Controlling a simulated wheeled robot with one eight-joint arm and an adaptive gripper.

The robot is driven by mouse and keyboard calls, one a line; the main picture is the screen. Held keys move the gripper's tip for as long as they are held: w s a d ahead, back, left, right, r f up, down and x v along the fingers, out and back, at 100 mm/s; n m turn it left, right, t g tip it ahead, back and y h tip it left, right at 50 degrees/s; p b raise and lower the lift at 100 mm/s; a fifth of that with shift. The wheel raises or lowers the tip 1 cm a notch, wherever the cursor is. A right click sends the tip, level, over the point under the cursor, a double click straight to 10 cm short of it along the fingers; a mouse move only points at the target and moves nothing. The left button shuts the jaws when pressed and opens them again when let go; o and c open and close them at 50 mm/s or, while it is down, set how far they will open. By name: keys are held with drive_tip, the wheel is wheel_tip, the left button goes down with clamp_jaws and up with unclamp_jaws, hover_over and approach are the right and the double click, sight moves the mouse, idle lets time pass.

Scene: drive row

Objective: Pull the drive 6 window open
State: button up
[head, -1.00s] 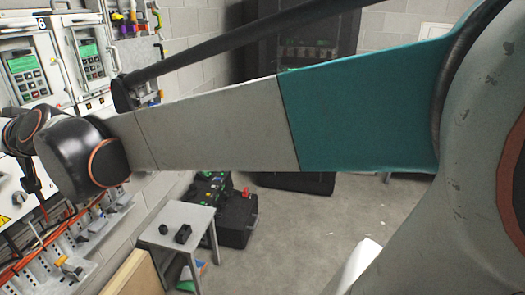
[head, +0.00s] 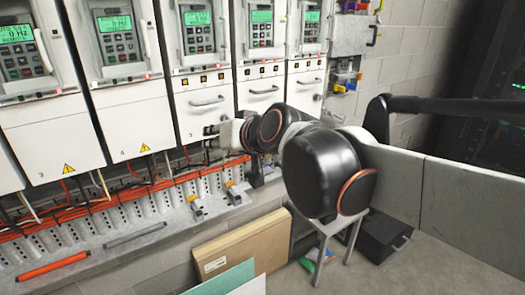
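The drives stand in a row on the left wall, with the numbers 3, 4 and 5 readable on the lower cabinets. The drive right of number 5, drive 6 by its place in the row, has a window (head: 262,28) over a green-lit display and keypad. That window looks closed. My gripper (head: 213,131) is small in the head view, in front of the lower cabinets near the border of drives 5 and 6. It is below the drive 6 window and apart from it. My arm hides part of drive 6's lower cabinet and its number. The gripper's fingers are too small to read.
Drive 5 (head: 197,32) is on the left and another drive (head: 312,20) on the right. Cables and terminal strips (head: 90,215) run below the cabinets.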

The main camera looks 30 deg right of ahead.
drive_tip(key=shift+s+a+f+g+b, duration=0.25)
drive_tip(key=shift+s+f, duration=0.35)
drive_tip(key=shift+f, duration=0.2)
drive_tip(key=shift+s+a+f+g+b, duration=0.1)
drive_tip(key=shift+s+f+g+b, duration=0.1)
drive_tip(key=shift+s+f, duration=0.5)
drive_tip(key=shift+w, duration=0.1)
drive_tip(key=shift+c, duration=0.6)
clamp_jaws()
drive_tip(key=w+d+r+m+p, duration=0.3)
drive_tip(key=w+d+p, duration=0.1)
drive_tip(key=w+p, duration=0.15)
drive_tip(key=w+d+r+m+p, duration=0.3)
drive_tip(key=w+d+p, duration=0.1)
drive_tip(key=w, duration=0.3)
drive_tip(key=w+d+r+m+t+h+p, duration=0.1)
drive_tip(key=d+r+m+t+p, duration=0.15)
drive_tip(key=d+r, duration=0.55)
drive_tip(key=w+d+r+m+t+p, duration=0.1)
drive_tip(key=d+r+m+t+p, duration=0.2)
drive_tip(key=d, duration=0.8)
drive_tip(key=w+d+r+m+t+h+p, duration=0.1)
drive_tip(key=d+r+m, duration=0.4)
drive_tip(key=d, duration=0.5)
drive_tip(key=w+a+p, duration=0.2)
drive_tip(key=w+a, duration=0.1)
drive_tip(key=w, duration=0.4)
drive_tip(key=shift+r+n, duration=0.4)
drive_tip(key=shift+n, duration=0.05)
